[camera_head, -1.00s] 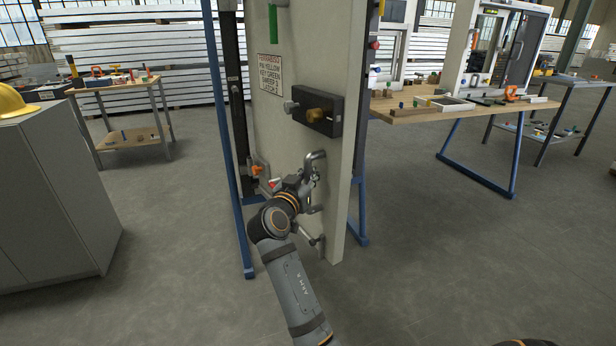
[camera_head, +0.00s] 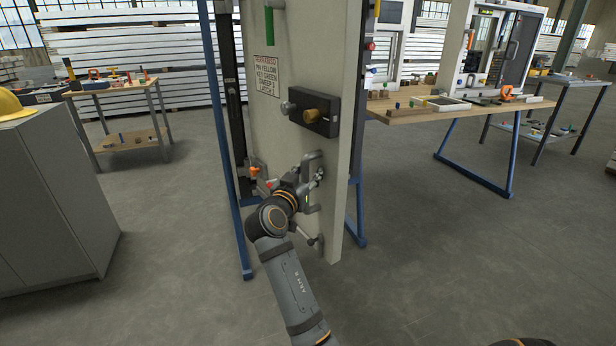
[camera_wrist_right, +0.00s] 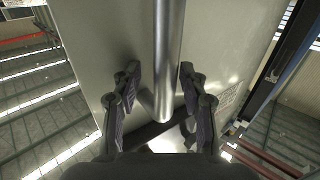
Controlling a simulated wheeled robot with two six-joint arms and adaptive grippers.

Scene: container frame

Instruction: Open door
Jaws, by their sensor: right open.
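The door (camera_head: 285,150) is a tall pale panel standing upright within a blue-legged frame, its thick free edge facing right. A smaller lever (camera_head: 308,237) sits lower down. My right gripper (camera_head: 317,178) is at the pull handle. In the right wrist view, my right gripper (camera_wrist_right: 159,82) is open, with its fingers on either side of the handle's bar (camera_wrist_right: 168,50) and gaps showing. Whether a finger touches it cannot be told. My left gripper is out of view.
A blue frame post (camera_head: 225,150) stands left of the door. A grey cabinet (camera_head: 55,205) is at the left. A wooden workbench (camera_head: 440,112) with parts is at the right. The floor (camera_head: 450,260) right of the door is clear.

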